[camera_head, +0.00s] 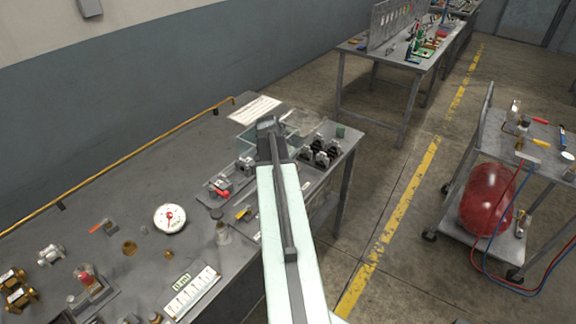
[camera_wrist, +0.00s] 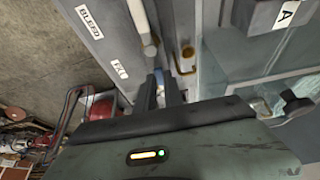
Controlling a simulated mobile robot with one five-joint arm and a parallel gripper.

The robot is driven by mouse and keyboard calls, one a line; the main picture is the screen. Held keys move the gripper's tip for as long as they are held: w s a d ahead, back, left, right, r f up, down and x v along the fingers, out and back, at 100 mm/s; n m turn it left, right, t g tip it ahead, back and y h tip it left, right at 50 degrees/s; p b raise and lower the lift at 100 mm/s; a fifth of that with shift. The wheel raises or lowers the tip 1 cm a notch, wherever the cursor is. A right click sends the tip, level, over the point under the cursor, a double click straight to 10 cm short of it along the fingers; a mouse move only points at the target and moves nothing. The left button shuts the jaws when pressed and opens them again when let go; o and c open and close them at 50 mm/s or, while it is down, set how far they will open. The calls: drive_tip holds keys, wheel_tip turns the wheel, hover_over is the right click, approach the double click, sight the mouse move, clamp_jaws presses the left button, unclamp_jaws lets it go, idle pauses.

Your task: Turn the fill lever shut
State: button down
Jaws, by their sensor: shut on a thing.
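My gripper (camera_wrist: 164,78) reaches down at the far end of the work table, by a clear-walled tank (camera_head: 300,121). In the wrist view its two dark fingers are close together, shut on a narrow part that I take to be the fill lever. The fingers hide most of that part, so its angle cannot be told. A pale pipe (camera_wrist: 142,22) with a rounded joint runs down towards the fingertips. A brass hook-shaped piece (camera_wrist: 186,62) stands just right of them. A grey panel (camera_wrist: 103,42) with two small white labels lies to the left. My arm hides the lever in the head view.
A block labelled A (camera_wrist: 268,16) and the tank's clear walls are close on the right in the wrist view. A white dial gauge (camera_head: 170,218) and brass fittings (camera_head: 18,290) lie on the table. A cart with a red tank (camera_head: 487,198) stands across the aisle.

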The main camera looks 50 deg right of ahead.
drive_tip(key=c, duration=1.5)
unclamp_jaws()
drive_tip(key=shift+o, duration=0.2)
drive_tip(key=p+v, duration=0.7)
drive_tip(key=v, duration=0.1)
drive_tip(key=shift+r+p, duration=0.1)
drive_tip(key=shift+p, duration=0.2)
